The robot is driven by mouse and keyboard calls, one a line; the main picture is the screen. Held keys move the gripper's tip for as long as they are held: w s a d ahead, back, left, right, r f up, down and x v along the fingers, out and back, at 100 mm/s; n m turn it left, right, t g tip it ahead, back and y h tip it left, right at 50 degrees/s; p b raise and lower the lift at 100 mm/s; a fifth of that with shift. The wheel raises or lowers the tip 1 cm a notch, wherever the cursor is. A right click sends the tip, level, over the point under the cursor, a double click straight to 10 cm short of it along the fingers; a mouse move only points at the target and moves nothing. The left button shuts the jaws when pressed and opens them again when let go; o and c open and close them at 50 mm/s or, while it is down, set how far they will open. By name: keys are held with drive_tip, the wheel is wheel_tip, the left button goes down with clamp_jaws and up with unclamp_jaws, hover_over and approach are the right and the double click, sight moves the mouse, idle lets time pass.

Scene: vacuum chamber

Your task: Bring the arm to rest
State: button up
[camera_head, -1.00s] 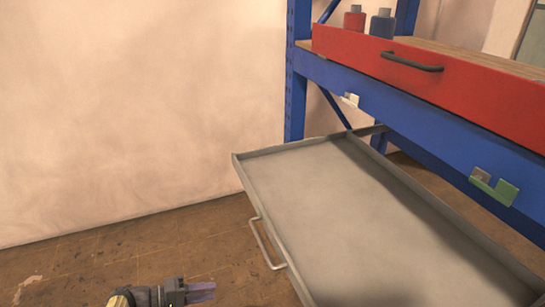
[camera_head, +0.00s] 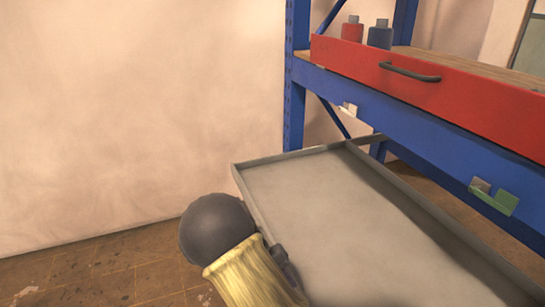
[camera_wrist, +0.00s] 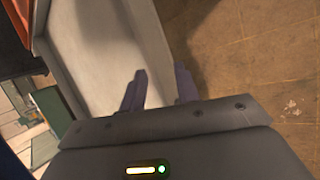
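My arm's dark round joint (camera_head: 215,228) and yellow link (camera_head: 255,275) show in the head view, in front of the left edge of the pulled-out grey drawer (camera_head: 330,200). The drawer's handle is hidden in the head view.
A blue rack (camera_head: 450,140) stands at the right. A green clip (camera_head: 494,198) sits on the rack beam. Floor (camera_head: 100,270) at the left is clear, before a pale wall.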

drive_tip(key=s+d+r+m+t+y, duration=0.2)
drive_tip(key=s+d+r+t+y, duration=0.4)
drive_tip(key=s+d+r, duration=0.6)
wheel_tip(320, 180, up, 31)
drive_tip(key=g+p, duration=0.1)
drive_tip(key=p, duration=3)
drive_tip(key=shift+w+d+f+y, duration=0.2)
drive_tip(key=shift+w+d+y, duration=0.1)
drive_tip(key=shift+w, duration=0.1)
